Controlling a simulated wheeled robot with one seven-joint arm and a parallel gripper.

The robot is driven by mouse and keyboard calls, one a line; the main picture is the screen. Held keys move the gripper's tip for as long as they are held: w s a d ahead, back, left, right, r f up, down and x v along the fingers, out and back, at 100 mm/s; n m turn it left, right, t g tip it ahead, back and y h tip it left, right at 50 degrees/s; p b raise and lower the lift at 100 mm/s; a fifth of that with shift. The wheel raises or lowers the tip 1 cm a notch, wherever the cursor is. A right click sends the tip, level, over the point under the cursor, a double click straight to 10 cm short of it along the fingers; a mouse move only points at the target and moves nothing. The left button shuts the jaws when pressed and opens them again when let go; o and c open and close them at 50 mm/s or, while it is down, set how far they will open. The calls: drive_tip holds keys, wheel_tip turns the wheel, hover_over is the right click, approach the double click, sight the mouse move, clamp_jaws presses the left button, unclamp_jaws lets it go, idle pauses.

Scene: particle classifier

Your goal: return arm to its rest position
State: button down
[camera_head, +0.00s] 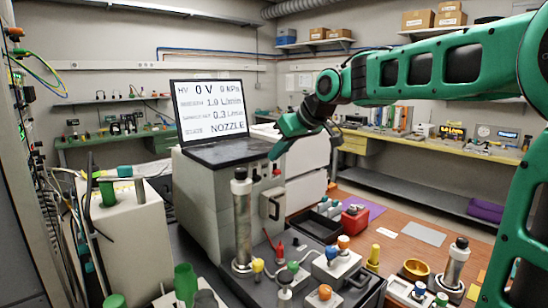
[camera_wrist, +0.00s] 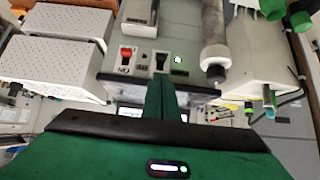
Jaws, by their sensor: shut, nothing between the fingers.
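My green arm reaches in from the right in the head view, with its wrist bent down. My gripper (camera_head: 278,150) points down and left, just right of the instrument's screen and above the front of the grey instrument box (camera_head: 207,200). It looks clear of the box, though the exact gap is hard to tell. In the wrist view my gripper's green fingers (camera_wrist: 168,95) are together with nothing between them.
The screen (camera_head: 210,108) reads 0 V and NOZZLE. A tall metal cylinder (camera_head: 241,215) stands before the box. Knobs and valves crowd the front bench. A brown table (camera_head: 400,250) at right holds a red container (camera_head: 355,218) and a yellow bottle (camera_head: 374,256). Open air surrounds my forearm.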

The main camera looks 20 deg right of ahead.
drive_tip(key=s+d+f+m+g+h, duration=0.2)
drive_tip(key=s+d+f+m, duration=0.1)
drive_tip(key=s+d+f, duration=0.55)
drive_tip(key=s+d+f+m+g+h, duration=0.1)
drive_tip(key=s+d+f+m+g, duration=0.3)
drive_tip(key=s, duration=0.7)
drive_tip(key=s+d+f+m, duration=0.1)
drive_tip(key=s+f, duration=0.2)
drive_tip(key=s, duration=0.4)
drive_tip(key=s+d+f+m+g, duration=0.1)
drive_tip(key=s+f, duration=0.3)
drive_tip(key=s, duration=0.3)
drive_tip(key=s+d+f+m+g, duration=0.1)
drive_tip(key=s+f+m, duration=0.1)
drive_tip(key=s+f, duration=0.2)
drive_tip(key=s, duration=0.3)
drive_tip(key=shift+d, duration=0.4)
drive_tip(key=shift+w+f+h, duration=0.25)
drive_tip(key=shift+w+h, duration=0.05)
drive_tip(key=shift+w, duration=0.3)
